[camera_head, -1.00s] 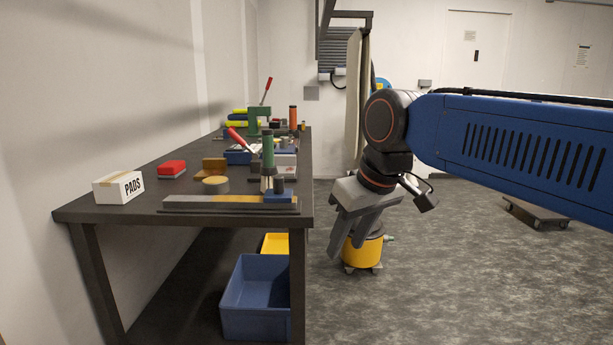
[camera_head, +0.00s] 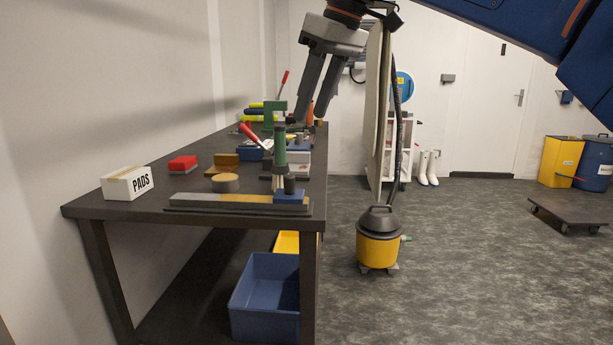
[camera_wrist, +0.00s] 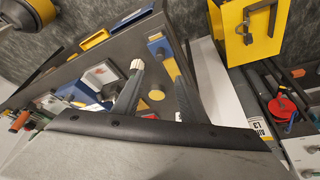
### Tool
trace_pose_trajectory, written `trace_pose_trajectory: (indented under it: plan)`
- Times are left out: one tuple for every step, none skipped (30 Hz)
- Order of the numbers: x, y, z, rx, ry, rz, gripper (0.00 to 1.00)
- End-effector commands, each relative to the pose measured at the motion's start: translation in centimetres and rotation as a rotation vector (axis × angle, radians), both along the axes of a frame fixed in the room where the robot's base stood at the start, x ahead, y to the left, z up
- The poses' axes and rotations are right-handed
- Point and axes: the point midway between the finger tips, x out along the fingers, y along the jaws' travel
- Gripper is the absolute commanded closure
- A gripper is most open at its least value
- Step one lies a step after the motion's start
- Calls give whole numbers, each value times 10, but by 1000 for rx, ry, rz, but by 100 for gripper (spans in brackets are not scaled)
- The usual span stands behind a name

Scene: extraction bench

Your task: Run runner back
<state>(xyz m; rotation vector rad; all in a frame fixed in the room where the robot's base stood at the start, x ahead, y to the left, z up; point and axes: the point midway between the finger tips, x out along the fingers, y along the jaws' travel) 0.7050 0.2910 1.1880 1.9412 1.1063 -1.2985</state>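A long flat rail (camera_head: 225,200), grey and tan, lies along the near edge of the bench. A blue block (camera_head: 290,197) with a dark knob (camera_head: 290,184) sits at its right end; I take this block to be the runner. My gripper (camera_head: 314,116) is in the air beyond the rail, over the right side of the bench in the picture. Its two fingers point down, spread apart with nothing between them. The wrist view shows the fingers (camera_wrist: 160,80) apart above the bench.
A green-handled tool (camera_head: 280,145) stands just behind the block.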

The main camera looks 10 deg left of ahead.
Motion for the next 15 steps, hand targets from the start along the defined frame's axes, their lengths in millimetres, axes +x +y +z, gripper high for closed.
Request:
trace_pose_trajectory:
  plan:
    - [0,2,-1,0,0,4,61]
    - [0,3,-2,0,0,5,61]
    - [1,4,-5,-1,0,5,61]
    - [1,5,-7,-1,0,5,61]
    - [2,6,-10,0,0,5,61]
    - [3,7,-15,0,2,5,61]
    - [3,9,-20,-1,2,5,61]
    - [4,10,-24,-1,1,4,61]
    - [6,13,-31,-1,2,5,61]
    - [7,14,-35,-1,2,5,61]
    - [8,16,-40,-1,2,5,61]
    - [9,18,-47,-1,2,5,61]
    - [10,20,-52,0,2,5,61]
    - [11,22,-57,-1,2,5,61]
    - [13,24,-63,-1,2,5,61]
